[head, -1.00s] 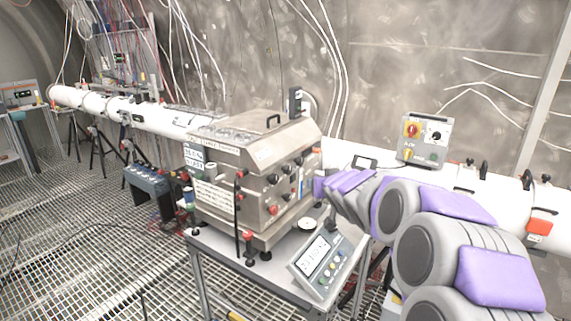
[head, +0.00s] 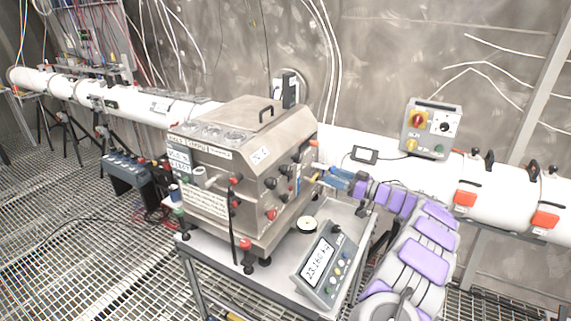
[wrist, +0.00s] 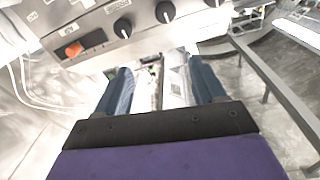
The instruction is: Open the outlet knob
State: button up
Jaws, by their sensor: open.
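A steel box machine (head: 240,165) stands on a small table, with several black and red knobs on its front and right faces. In the wrist view, its panel shows black knobs with white pointer lines, one at the left (wrist: 122,28) and one beside it (wrist: 165,12), plus an orange switch (wrist: 73,49). The labels are too small to read, so I cannot tell which is the outlet knob. My gripper (head: 322,174) is at the machine's right face. In the wrist view, its blue fingers (wrist: 162,80) are apart, below the knobs, with no knob between them.
A display unit (head: 325,265) and a small round dish (head: 307,224) sit on the table (head: 215,262) right of and below the machine. A white pipe (head: 400,172) runs behind it, carrying a control box (head: 430,128). Grating floor (head: 70,240) is free at left.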

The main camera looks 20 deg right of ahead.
notch_tip(320, 180, down, 2)
jog(key=s+g, duration=0.1)
jog(key=b, duration=0.3)
send_near(289, 170)
jog(key=shift+y, duration=0.4)
jog(key=x, duration=0.8)
jog(key=shift+w+a+f, duration=0.15)
jog(key=shift+w, duration=0.1)
jog(key=shift+c, duration=0.2)
jog(key=c, duration=1)
